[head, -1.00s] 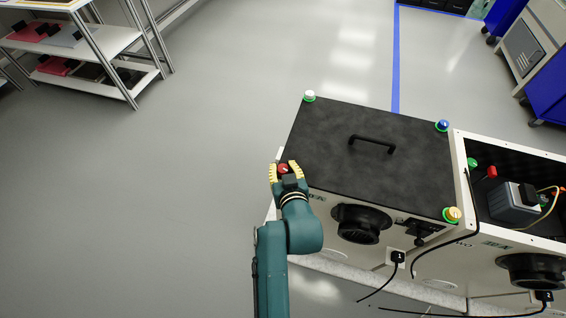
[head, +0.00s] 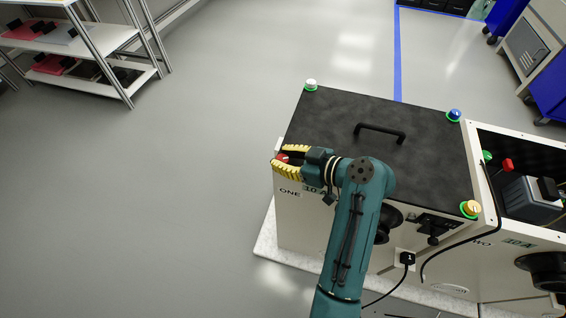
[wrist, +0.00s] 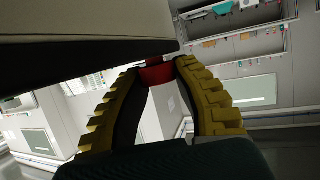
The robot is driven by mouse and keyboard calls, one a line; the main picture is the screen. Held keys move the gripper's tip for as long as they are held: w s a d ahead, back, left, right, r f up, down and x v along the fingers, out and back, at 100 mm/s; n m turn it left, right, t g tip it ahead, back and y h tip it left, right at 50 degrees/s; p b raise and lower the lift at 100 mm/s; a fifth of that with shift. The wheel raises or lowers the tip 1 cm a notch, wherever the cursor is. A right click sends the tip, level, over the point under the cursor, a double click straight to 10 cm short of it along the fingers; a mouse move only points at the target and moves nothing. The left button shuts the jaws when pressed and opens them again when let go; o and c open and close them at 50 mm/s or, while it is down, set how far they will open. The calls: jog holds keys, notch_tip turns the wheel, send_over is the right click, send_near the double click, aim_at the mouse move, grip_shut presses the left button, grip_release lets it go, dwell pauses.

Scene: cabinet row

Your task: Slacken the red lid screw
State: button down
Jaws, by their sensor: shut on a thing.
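The red lid screw (head: 283,157) is at the near-left corner of the black lid (head: 345,125) on cabinet ONE. My gripper (head: 285,161) has its yellow ridged fingers on both sides of the screw, reaching in from the right. It is shut on the screw. In the wrist view the red screw (wrist: 157,73) sits between the two fingertips, beside the cabinet edge. Part of the screw is hidden by the fingers. The other lid screws are white (head: 311,84), blue (head: 454,115) and yellow (head: 470,208), each with a green ring at its base.
A black handle (head: 380,132) stands up from the lid. The open cabinet TWO (head: 490,235) adjoins on the right, with a cable running down its front edge. Black round ports project from the cabinet fronts. The floor to the left is clear up to a shelf rack (head: 100,45).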

jog(key=shift+f+n+g+b, duration=0.3)
jog(key=shift+n+g, duration=0.1)
jog(key=shift+g, duration=0.1)
jog(key=c, duration=0.7)
grip_release()
jog(key=shift+s, duration=0.1)
jog(key=shift+c, duration=0.2)
jog(key=shift+d+r, duration=0.1)
jog(key=shift+r, duration=0.15)
jog(key=v, duration=1.1)
jog(key=shift+s+d, duration=0.2)
jog(key=shift+d, duration=0.15)
